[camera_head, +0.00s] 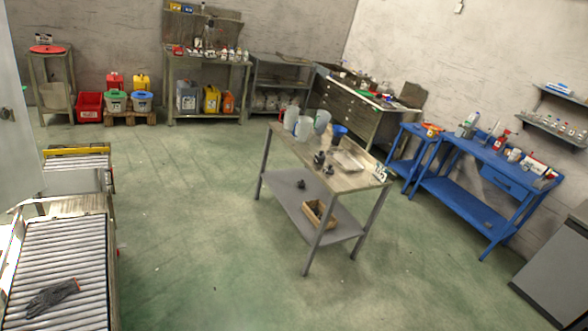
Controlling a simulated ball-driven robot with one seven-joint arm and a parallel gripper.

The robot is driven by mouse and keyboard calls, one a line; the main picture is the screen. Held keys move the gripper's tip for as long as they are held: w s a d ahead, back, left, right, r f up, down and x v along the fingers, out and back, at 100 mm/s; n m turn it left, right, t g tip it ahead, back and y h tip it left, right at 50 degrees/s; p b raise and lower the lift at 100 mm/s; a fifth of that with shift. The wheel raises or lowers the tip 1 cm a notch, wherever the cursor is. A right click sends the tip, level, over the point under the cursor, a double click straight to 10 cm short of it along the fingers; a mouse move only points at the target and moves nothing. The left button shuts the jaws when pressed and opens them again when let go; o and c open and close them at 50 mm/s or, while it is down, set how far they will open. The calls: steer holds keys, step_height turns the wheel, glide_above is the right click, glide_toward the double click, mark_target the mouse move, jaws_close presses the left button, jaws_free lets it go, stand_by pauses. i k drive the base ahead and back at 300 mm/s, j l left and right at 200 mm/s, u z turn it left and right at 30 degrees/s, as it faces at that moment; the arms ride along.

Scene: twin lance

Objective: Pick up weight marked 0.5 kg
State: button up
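The pictures show small dark objects that look like weights, too small for any marking to be read. A pair (319,158) stands on the top of the grey metal table (290,147) in the middle of the room. Another dark one (301,184) sits on that table's lower shelf (290,200). A small wooden box (318,212) with dark contents also stands on the lower shelf; I cannot tell what is in it. My gripper is not in view.
Clear jugs, a blue cup (339,131) and a metal tray (349,160) share the tabletop. A blue workbench (470,200) stands right. A roller conveyor (60,260) with a dark glove (52,298) is at left. Green floor (190,220) around the table is clear.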

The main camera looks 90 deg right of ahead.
mark_target(329, 170)
steer(key=i+l+z, duration=0.15)
steer(key=z, duration=2.65)
steer(key=i+l+u, duration=0.15)
steer(key=i, duration=0.6)
steer(key=i+l+u, duration=0.15)
steer(key=i+l, duration=0.15)
steer(key=i, duration=0.4)
steer(key=i+l+u, duration=0.15)
steer(key=i+l, duration=0.2)
steer(key=i, duration=0.35)
steer(key=i+l+u, duration=0.15)
steer(key=i+l, duration=0.3)
steer(key=i, duration=0.25)
steer(key=i+l+u, duration=0.15)
steer(key=i+l, duration=0.35)
steer(key=i, duration=0.15)
